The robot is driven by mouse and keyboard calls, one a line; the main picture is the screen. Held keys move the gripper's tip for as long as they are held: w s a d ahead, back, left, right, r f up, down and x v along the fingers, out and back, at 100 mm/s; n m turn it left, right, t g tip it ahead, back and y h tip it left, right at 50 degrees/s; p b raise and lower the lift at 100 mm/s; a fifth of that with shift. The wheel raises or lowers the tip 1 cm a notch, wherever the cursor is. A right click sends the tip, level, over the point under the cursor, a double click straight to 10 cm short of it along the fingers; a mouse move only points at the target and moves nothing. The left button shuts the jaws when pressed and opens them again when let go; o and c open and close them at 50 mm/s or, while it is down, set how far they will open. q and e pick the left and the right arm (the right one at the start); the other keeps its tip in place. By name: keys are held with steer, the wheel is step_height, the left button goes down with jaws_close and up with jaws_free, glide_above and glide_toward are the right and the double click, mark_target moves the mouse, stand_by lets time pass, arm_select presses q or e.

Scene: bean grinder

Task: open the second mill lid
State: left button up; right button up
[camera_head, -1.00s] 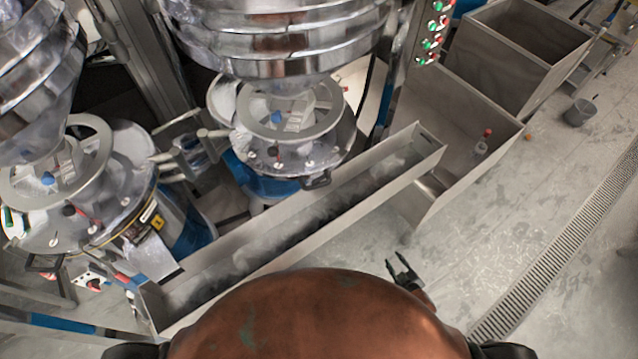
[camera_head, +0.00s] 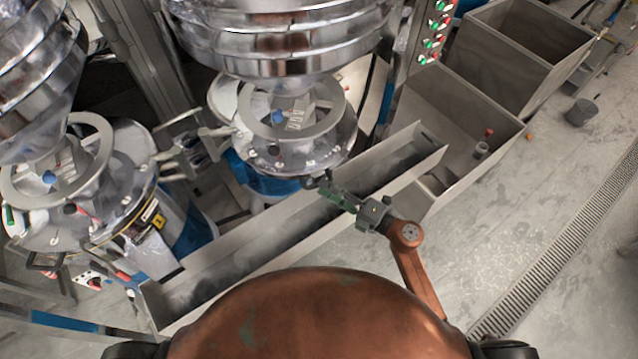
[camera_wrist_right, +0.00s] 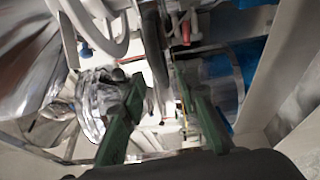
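Two mills show in the head view, each with a round metal top and a grey ring under a stacked steel hopper. One mill (camera_head: 262,155) is at centre and the other mill (camera_head: 75,235) at left; which counts as second is not marked. My right gripper (camera_head: 325,190) is over the trough, its fingertips close to the front rim of the centre mill, near a small dark handle. Contact cannot be told. In the right wrist view the green fingers of the right gripper (camera_wrist_right: 160,95) are apart, with nothing clearly between them. My left gripper is not in view.
A long metal trough (camera_head: 215,268) runs diagonally in front of the mills, below my right gripper. Metal bins (camera_head: 480,85) stand at upper right, near a panel of green and red buttons (camera_head: 431,38). A grey bucket (camera_head: 580,112) stands on open floor at right.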

steer(key=x, duration=0.3)
steer(key=shift+d, duration=0.1)
steer(key=shift+w, duration=0.1)
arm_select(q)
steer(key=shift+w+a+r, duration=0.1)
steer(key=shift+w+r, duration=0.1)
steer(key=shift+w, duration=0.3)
arm_select(e)
jaws_close()
